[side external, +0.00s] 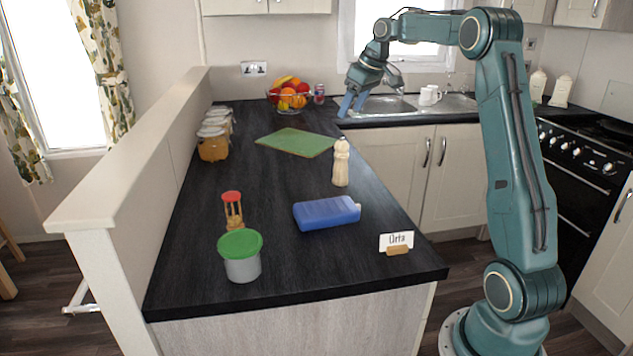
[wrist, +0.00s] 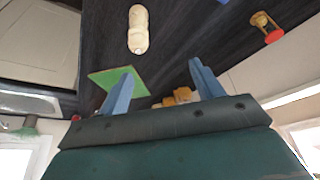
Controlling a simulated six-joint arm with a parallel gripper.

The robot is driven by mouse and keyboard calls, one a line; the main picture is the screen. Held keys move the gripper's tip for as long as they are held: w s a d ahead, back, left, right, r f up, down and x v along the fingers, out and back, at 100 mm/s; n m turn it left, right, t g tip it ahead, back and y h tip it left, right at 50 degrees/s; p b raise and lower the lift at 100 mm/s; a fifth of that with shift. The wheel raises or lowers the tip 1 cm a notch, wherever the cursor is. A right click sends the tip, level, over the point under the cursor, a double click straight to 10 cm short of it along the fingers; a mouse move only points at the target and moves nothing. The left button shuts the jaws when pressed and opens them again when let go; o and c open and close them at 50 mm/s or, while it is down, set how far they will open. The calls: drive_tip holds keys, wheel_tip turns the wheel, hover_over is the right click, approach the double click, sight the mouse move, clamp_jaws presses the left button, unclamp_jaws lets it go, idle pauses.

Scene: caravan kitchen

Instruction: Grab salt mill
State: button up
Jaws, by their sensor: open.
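The salt mill (side external: 341,163), a cream, turned, bottle-like piece, stands upright on the dark worktop, right of the middle. It also shows in the wrist view (wrist: 138,30) at the top, beyond the fingertips. My gripper (side external: 352,103) is open, with blue fingers, high above the far part of the worktop near the sink. It is apart from the mill, above and behind it. In the wrist view the two fingers (wrist: 160,76) are spread with nothing held between them.
A blue bottle (side external: 326,213) lies near the mill, with a card in a stand (side external: 397,243) at the front right. A green board (side external: 296,142) lies behind. A red-topped hourglass (side external: 232,209), green-lidded tub (side external: 241,257), jars (side external: 213,146) and fruit bowl (side external: 289,98) stand around.

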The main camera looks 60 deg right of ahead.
approach(346, 142)
drive_tip(key=shift+x, duration=3.45)
drive_tip(key=shift+f, duration=0.1)
drive_tip(key=shift+x, duration=2.45)
clamp_jaws()
